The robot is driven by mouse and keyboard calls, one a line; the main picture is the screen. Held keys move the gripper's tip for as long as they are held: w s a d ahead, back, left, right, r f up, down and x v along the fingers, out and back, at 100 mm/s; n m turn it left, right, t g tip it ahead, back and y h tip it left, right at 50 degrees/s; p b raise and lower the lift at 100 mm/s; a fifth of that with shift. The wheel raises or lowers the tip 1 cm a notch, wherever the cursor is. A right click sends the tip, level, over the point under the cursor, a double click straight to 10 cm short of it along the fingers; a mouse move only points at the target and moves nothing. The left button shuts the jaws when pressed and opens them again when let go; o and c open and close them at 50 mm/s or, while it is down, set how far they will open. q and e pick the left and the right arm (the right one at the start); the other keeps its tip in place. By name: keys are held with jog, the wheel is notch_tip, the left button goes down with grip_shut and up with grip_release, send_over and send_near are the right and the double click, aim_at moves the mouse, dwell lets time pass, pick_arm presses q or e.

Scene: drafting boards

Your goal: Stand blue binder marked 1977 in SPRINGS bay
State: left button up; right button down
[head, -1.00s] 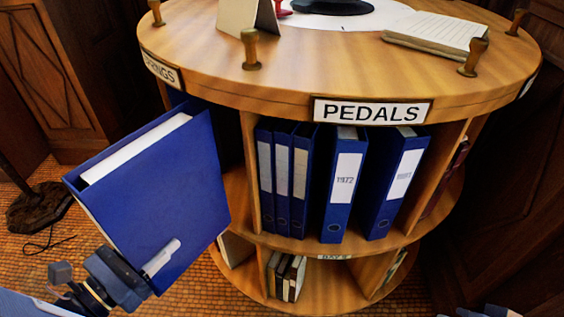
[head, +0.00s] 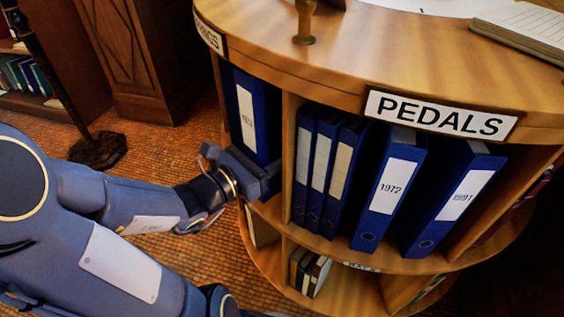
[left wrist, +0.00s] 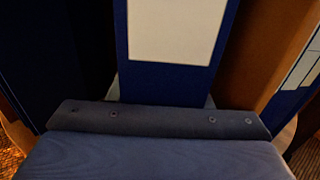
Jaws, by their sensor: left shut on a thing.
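The blue binder (head: 262,106) stands nearly upright in the bay under the SPRINGS plate (head: 209,36), its white spine label facing out. The digits on the label are too small to read surely. My left gripper (head: 258,176) is shut on the lower part of the binder at the mouth of the bay and hides its bottom edge, so I cannot tell whether it touches the shelf. The left wrist view shows the binder's spine and label (left wrist: 172,30) just beyond the gripper (left wrist: 160,118). My right gripper is out of view.
A wooden divider (head: 289,150) separates this bay from the PEDALS bay (head: 440,115), which holds several blue binders, including one marked 1972 (head: 390,190). A knobbed wooden handle (head: 304,22) stands on the round top. A dark stand base (head: 98,150) is on the floor at left.

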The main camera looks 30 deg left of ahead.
pick_arm(q)
jog(key=shift+x, duration=1)
jog(key=shift+w+d+f+b, duration=0.1)
jog(key=shift+w+f+b, duration=0.05)
jog(key=shift+f+b, duration=0.65)
jog(key=shift+w+f+b, duration=0.1)
jog(key=shift+f+b, duration=0.55)
jog(key=shift+f, duration=0.2)
jog(key=shift+f, duration=0.2)
jog(key=o, duration=1.4)
